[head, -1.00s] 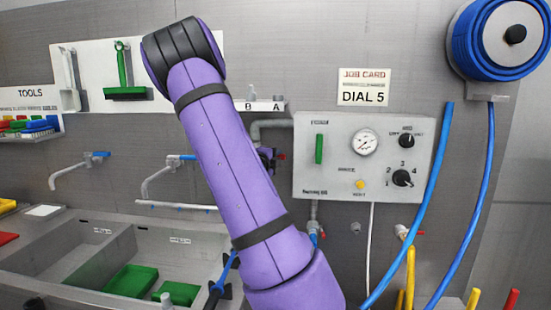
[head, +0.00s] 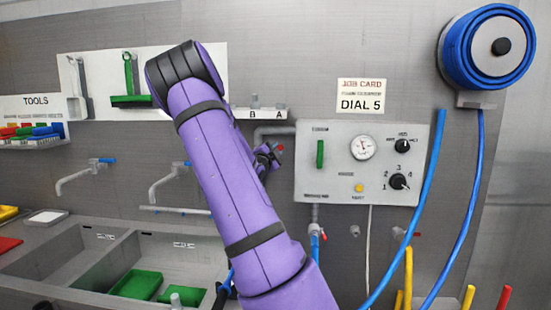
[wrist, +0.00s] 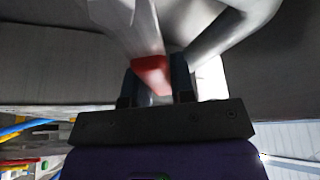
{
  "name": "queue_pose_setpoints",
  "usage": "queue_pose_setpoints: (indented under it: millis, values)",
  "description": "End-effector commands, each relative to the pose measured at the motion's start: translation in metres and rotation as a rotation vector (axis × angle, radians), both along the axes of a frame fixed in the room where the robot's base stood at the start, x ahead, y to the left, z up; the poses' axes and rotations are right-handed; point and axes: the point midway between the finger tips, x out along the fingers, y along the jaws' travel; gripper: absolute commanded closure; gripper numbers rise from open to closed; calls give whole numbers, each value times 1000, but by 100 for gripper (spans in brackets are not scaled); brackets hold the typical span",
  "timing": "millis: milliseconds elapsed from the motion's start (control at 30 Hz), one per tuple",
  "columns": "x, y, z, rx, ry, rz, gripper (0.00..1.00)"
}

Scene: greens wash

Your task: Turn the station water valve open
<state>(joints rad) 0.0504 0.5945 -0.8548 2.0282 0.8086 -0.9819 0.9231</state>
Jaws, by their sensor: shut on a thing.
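The red valve handle (wrist: 152,75) sits between my gripper's dark fingers in the wrist view, below a pale grey pipe body (wrist: 125,22). My gripper (wrist: 155,88) is shut on this handle. In the head view my gripper (head: 266,156) is partly hidden behind my purple arm, at the pipe left of the control panel (head: 340,185). A small red tip of the handle (head: 280,148) shows at its right side. The wrist view is blurred, and the handle's exact angle cannot be told.
The panel carries a gauge (head: 364,147), black knobs and a green lever (head: 320,154). A blue hose (head: 418,190) hangs to its right, below a hose reel (head: 490,45). Another red-handled valve (head: 323,237) is below. Sinks with green trays (head: 135,284) lie left.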

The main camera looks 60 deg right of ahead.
Motion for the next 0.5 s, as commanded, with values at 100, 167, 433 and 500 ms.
queue_pose_setpoints:
  millis: [100, 167, 433, 500]
  values:
    - [5, 3, 7, -50, 99, 1, 100]
    - [8, 4, 10, -75, 149, 1, 100]
    - [22, 12, 24, -194, 377, 1, 100]
    - [26, 14, 27, -224, 437, 2, 100]
